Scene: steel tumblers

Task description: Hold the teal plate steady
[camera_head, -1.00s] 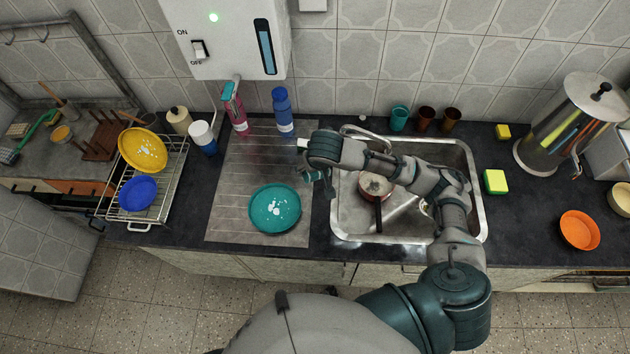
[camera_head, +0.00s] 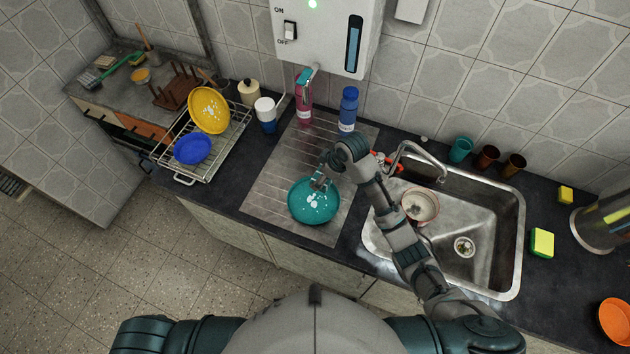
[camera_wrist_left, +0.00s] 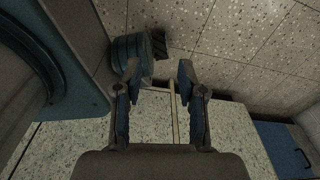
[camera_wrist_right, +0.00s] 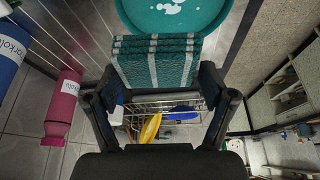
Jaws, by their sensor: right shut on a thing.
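The teal plate (camera_head: 313,214) lies on the ribbed drainboard (camera_head: 265,195) left of the sink, with white spots on it. It also shows at the top of the right wrist view (camera_wrist_right: 175,28). My right gripper (camera_head: 320,183) is at the plate's far edge. In the right wrist view it is shut on a folded teal checked cloth (camera_wrist_right: 158,68) with white stripes. Whether the cloth touches the plate I cannot tell. My left gripper (camera_wrist_left: 158,85) shows only in its own wrist view, open and empty, above the floor beside the counter.
A pink bottle (camera_head: 303,100) and blue bottle (camera_head: 348,110) stand behind the drainboard.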

